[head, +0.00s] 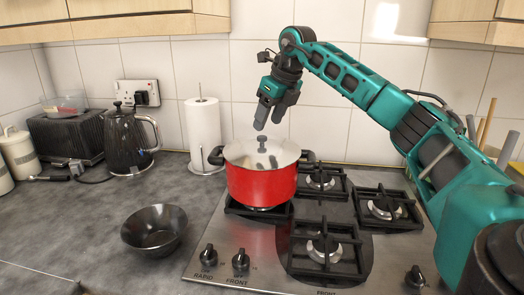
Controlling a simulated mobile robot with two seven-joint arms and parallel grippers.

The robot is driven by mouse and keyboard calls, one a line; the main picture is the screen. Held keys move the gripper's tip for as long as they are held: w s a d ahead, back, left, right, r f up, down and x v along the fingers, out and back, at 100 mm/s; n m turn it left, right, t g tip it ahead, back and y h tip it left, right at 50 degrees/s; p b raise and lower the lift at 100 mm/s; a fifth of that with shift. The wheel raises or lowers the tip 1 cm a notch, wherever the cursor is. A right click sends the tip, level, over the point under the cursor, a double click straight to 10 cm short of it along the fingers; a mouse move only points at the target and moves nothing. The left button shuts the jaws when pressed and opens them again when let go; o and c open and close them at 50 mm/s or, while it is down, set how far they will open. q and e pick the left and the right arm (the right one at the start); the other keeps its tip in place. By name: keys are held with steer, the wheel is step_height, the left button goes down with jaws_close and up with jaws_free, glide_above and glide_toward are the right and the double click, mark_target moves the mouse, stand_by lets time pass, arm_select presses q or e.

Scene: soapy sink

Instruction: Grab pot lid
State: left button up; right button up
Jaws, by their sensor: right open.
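A red pot (262,187) stands on the back left burner of the gas hob, with a dark handle on each side. Its silvery pot lid (240,153) lies on top and has a small dark knob (262,139) in the middle. My right gripper (269,118) hangs above the lid with its fingers pointing down, open and apart from the knob. The fingertips are just over the knob in the picture; the exact height gap is hard to tell. My left gripper is not in view.
A gas hob (212,283) with black pan grates fills the right. A dark bowl (154,230) sits on the counter at left. A black kettle (128,141), a toaster (66,139) and a paper towel roll (203,124) stand by the tiled wall. Cupboards hang above.

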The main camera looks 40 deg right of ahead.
mark_target(263, 137)
steer(key=x, duration=0.5)
steer(key=shift+s+a+f, duration=0.1)
steer(key=shift+f, duration=0.1)
jaws_close()
stand_by(0.3)
steer(key=shift+r, duration=0.1)
